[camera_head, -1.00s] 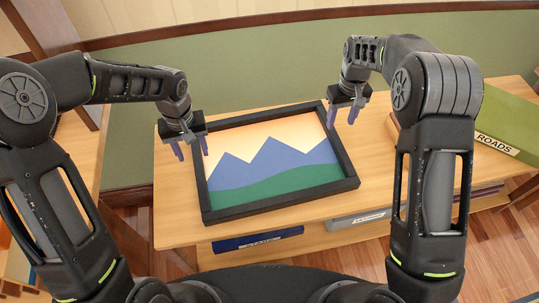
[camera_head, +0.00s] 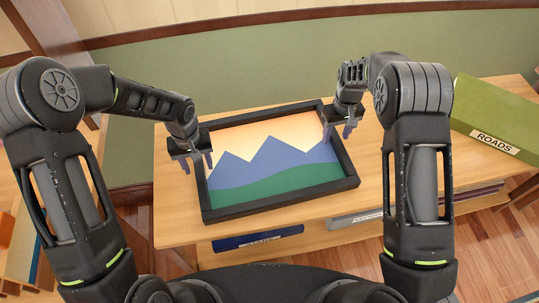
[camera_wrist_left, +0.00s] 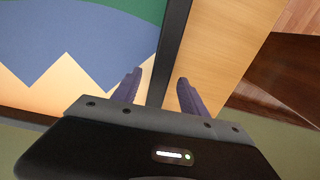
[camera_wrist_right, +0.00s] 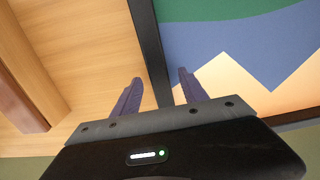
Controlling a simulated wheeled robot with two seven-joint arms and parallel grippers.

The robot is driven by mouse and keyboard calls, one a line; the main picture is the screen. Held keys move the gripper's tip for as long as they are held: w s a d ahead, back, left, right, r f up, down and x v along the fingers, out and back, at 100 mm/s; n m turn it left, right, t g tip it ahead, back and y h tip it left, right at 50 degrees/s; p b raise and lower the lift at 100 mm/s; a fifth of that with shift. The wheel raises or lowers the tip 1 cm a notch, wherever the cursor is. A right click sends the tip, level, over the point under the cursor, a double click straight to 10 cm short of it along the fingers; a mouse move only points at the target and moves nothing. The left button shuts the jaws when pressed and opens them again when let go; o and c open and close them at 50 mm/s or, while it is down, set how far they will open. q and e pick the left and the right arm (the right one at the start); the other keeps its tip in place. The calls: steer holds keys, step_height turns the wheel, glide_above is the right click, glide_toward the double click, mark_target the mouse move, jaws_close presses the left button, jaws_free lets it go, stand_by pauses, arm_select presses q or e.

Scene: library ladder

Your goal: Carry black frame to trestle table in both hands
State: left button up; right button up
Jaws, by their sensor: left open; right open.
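The black frame (camera_head: 281,200) lies flat on the wooden table (camera_head: 178,228) and holds a picture of blue mountains and a green hill. My left gripper (camera_head: 197,167) is open at the frame's left side. In the left wrist view the fingers (camera_wrist_left: 158,92) stand on either side of the frame's black bar (camera_wrist_left: 172,50). My right gripper (camera_head: 340,129) is open at the frame's right side. In the right wrist view the fingers (camera_wrist_right: 160,92) stand on either side of the other bar (camera_wrist_right: 148,45). I cannot tell how far down the fingers reach.
A green box labelled ROADS (camera_head: 497,120) lies on the table at the right. A blue box (camera_head: 257,239) and a grey box (camera_head: 357,219) sit on the shelf below. A green wall (camera_head: 250,65) stands behind the table. Wooden furniture stands at the left.

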arm_select(q)
jaws_close()
arm_select(e)
jaws_close()
steer(key=shift+r, duration=0.15)
stand_by(0.9)
